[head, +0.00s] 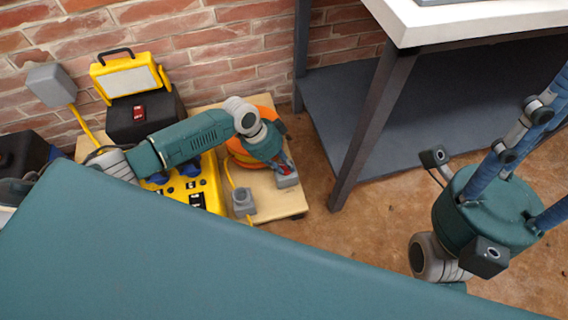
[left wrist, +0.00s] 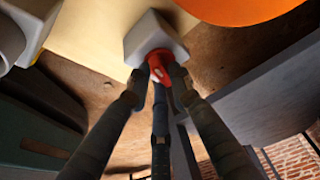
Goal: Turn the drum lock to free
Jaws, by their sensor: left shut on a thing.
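The orange drum (head: 247,152) stands on a wooden board beside the yellow unit. The drum lock, a red knob (left wrist: 158,66) on a grey block (head: 288,181), sits at the board's right end. My left gripper (head: 281,161) reaches down to it and is shut on the red knob; in the left wrist view its dark fingers close around the knob. They hide part of it, and I cannot read its setting. The drum's edge also shows at the top right there (left wrist: 240,8). My right gripper (head: 520,140) is at the right edge, its fingertips out of view.
A yellow unit (head: 211,190) with blue sockets stands left of the drum, with a black box (head: 130,125) and a yellow lamp (head: 127,78) behind. A grey socket box (head: 243,202) is near the board's front. A white-topped table (head: 480,22) with a low shelf stands right.

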